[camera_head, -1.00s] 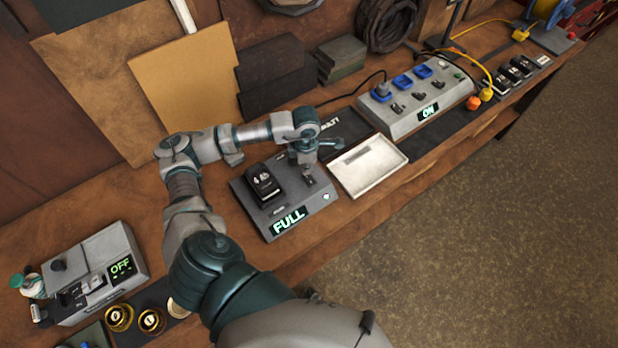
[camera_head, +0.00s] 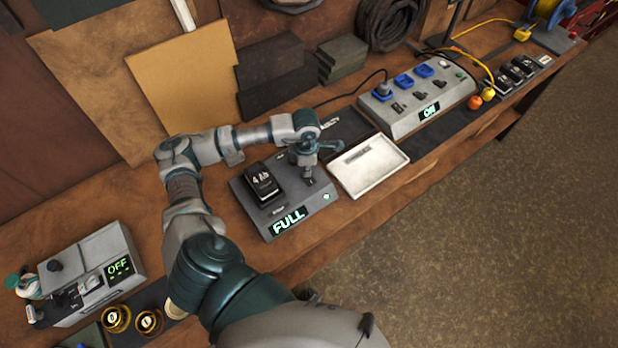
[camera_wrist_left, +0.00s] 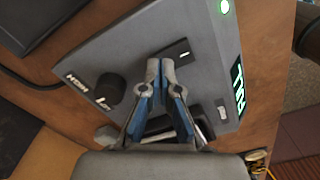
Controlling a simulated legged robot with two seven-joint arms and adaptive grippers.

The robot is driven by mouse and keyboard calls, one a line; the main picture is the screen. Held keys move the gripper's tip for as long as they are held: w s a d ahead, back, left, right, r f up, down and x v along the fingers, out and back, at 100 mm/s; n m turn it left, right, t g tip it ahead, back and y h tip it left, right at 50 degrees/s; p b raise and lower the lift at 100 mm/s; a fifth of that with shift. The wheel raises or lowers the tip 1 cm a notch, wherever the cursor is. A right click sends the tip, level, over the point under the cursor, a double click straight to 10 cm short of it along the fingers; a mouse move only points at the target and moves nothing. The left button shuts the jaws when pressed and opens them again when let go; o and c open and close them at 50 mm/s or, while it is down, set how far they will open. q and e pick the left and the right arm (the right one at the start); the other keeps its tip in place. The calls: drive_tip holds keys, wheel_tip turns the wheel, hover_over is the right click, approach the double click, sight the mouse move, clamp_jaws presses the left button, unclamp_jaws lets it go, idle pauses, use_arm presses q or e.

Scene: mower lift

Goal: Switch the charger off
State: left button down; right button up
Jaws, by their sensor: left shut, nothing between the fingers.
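The charger (camera_head: 262,221) is a grey box on the bench with a lit green FULL display (camera_head: 288,221). A black battery (camera_head: 262,185) marked 4 Ah sits on it. My left gripper (camera_head: 309,180) is over the charger's right part, fingers shut and empty. In the left wrist view the closed fingertips (camera_wrist_left: 160,66) are just beside a black rocker switch (camera_wrist_left: 180,52) with a white mark. I cannot tell whether they touch it. A black knob (camera_wrist_left: 111,87) and a lit green light (camera_wrist_left: 224,7) also show there. The fingers hide part of the battery. My right gripper is not in view.
A white tray (camera_head: 385,183) stands right of the charger. Beyond it is a grey power box (camera_head: 401,120) reading ON, with blue sockets and cables. A grey device (camera_head: 98,293) reading OFF stands at the lower left, near brass-coloured round parts (camera_head: 116,318).

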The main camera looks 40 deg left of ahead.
use_arm(q)
drive_tip(key=shift+f, duration=0.3)
drive_tip(key=shift+r+p, duration=1.95)
drive_tip(key=shift+r, duration=1.65)
drive_tip(key=shift+f, duration=0.1)
